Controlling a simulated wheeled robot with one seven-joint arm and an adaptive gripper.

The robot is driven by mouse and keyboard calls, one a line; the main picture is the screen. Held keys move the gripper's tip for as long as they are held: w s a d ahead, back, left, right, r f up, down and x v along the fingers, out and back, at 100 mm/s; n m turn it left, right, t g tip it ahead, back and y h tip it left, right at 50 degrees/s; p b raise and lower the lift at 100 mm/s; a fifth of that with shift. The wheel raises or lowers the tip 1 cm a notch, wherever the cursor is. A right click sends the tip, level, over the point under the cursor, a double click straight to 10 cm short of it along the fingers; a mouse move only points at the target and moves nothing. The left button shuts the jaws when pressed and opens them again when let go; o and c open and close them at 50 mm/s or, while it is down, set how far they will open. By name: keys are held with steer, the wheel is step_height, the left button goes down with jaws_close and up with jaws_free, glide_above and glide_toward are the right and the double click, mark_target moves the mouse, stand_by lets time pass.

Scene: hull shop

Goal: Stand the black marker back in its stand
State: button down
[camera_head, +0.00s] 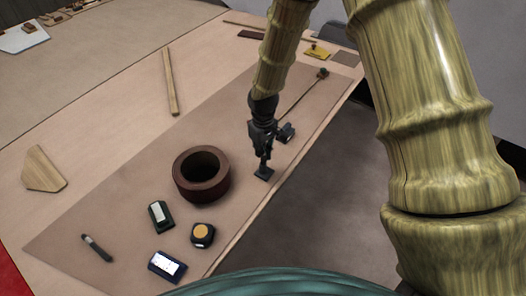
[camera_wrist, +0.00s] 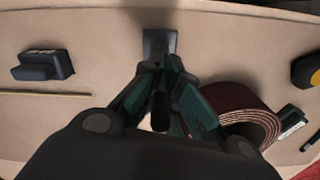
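My gripper (camera_head: 264,158) points down over the right part of the brown mat. In the wrist view its teal fingers (camera_wrist: 157,82) are closed around a dark cylinder, which looks like the black marker (camera_wrist: 160,112), roughly upright with one end towards the camera. Its lower part is hidden by the fingers. A small dark square block, apparently the stand (camera_head: 263,174), sits on the mat right below the fingertips. It also shows just beyond the fingertips in the wrist view (camera_wrist: 160,42). I cannot tell whether the marker touches it.
A brown abrasive roll (camera_head: 187,187) stands left of the gripper, and a dark box (camera_head: 286,132) close to its right. A tape measure (camera_head: 202,235), a labelled dark case (camera_head: 160,216), a white-faced device (camera_head: 167,266) and a pen-like tool (camera_head: 97,248) lie nearer.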

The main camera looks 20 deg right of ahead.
steer(key=shift+f, duration=0.45)
stand_by(1.0)
steer(key=c, duration=1.7)
jaws_free()
steer(key=shift+o, duration=0.7)
steer(key=shift+r, duration=0.2)
step_height(320, 180, up, 12)
steer(key=shift+d+f, duration=0.1)
steer(key=shift+f, duration=0.1)
steer(key=shift+r, duration=0.1)
